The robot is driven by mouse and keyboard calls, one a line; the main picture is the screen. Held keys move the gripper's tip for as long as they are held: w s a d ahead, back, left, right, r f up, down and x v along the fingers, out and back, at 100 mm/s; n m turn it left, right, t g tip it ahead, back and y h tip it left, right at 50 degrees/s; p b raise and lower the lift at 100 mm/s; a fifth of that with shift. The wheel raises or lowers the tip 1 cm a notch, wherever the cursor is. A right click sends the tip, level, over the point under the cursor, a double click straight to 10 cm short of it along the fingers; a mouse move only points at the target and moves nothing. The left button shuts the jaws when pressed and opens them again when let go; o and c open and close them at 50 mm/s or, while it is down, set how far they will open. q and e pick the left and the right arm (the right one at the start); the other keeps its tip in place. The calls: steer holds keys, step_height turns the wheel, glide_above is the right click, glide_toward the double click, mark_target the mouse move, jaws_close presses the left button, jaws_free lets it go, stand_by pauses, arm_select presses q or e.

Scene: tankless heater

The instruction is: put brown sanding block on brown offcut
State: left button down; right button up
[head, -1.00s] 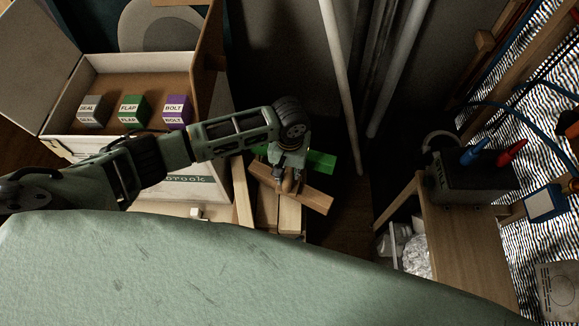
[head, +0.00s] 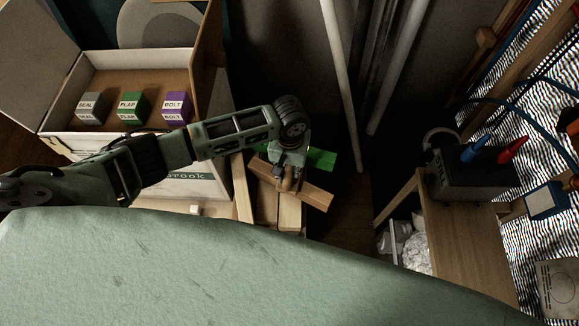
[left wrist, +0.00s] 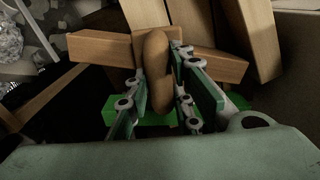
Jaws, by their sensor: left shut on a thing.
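The brown sanding block (head: 287,184) is a rounded, elongated brown piece. My left gripper (head: 288,172) is shut on it, and in the left wrist view the block (left wrist: 157,62) sits between the two green-padded fingers (left wrist: 161,92). The brown offcut (head: 317,198) is a flat wooden bar lying slantwise; it also shows on both sides of the block in the left wrist view (left wrist: 222,66). The block overlaps the middle of the offcut in both views. I cannot tell whether they touch. My right gripper is not in view.
A green piece (head: 321,159) lies behind the offcut. Pale wooden pieces (head: 290,214) lie below it. An open white box (head: 60,123) with grey, green and purple labelled blocks stands left. White pipes (head: 342,80) rise behind; a wooden stand (head: 455,225) is at right.

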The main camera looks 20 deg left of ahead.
arm_select(q)
steer(key=shift+f, duration=0.15)
steer(key=c, duration=1.5)
jaws_free()
steer(key=shift+o, duration=0.2)
step_height(320, 180, up, 12)
